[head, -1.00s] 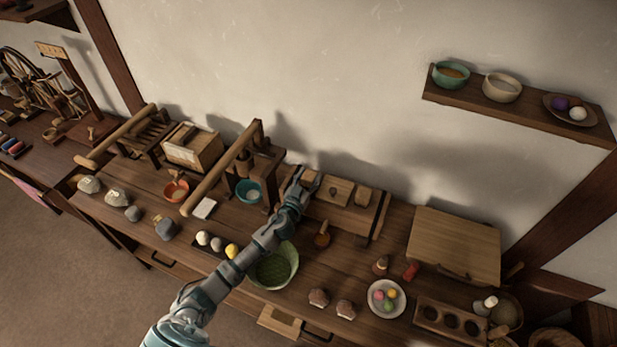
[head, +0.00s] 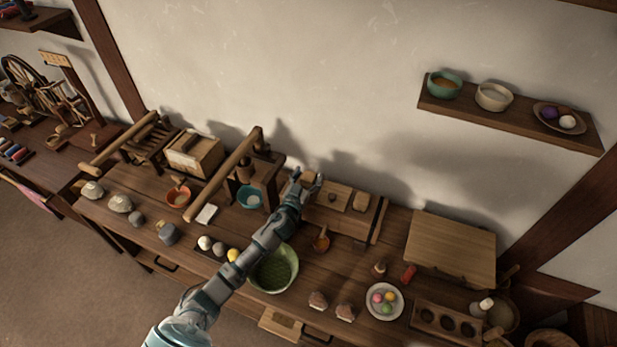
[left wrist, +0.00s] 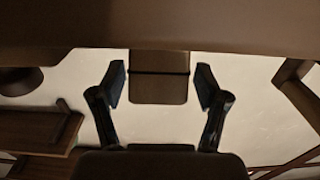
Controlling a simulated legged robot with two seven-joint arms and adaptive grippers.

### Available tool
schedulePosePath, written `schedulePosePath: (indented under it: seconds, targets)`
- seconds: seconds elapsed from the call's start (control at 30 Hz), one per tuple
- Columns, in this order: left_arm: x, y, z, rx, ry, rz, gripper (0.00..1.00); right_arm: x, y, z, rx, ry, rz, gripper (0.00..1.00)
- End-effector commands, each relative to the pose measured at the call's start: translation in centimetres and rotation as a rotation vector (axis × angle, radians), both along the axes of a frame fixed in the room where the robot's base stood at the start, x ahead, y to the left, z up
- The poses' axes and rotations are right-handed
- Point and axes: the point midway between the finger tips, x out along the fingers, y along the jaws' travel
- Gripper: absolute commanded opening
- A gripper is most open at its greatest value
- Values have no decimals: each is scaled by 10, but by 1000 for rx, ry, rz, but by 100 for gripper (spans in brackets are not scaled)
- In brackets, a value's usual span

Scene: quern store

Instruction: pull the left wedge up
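The left wedge (left wrist: 158,88) is a brown wooden block crossed by a dark line. In the left wrist view it stands between the two fingers of my left gripper (left wrist: 160,88), with a gap on each side. In the head view my left gripper (head: 308,179) is at the left end of the wooden wedge press (head: 348,222), and it largely hides the left wedge. The fingers are spread and not closed on it. The right wedge (head: 361,202) stands at the press's other end, beyond a middle block (head: 333,194). My right gripper is not in view.
A lever press (head: 232,168) with a teal bowl (head: 250,196) stands just left of my gripper. A green bowl (head: 273,270) sits below my forearm. A wooden board (head: 450,245) lies to the right.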

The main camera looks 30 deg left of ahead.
Motion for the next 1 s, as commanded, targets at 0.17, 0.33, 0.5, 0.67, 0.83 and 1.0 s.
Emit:
schedulePosePath:
  seconds: [0.17,0.33,0.5,0.67,0.83,1.0]
  targets:
    - [0,-1,-2,0,3,-1,75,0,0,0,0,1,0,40]
    - [-14,-2,-4,-1,5,-2,75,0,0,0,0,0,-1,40]
    - [-50,-4,-5,-2,6,-2,75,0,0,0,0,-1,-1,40]
    - [-85,-5,-5,-3,6,-1,75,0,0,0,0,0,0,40]
    - [-110,-6,-4,-3,4,-1,75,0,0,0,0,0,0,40]
    - [-118,-6,-3,-1,3,0,75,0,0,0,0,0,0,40]
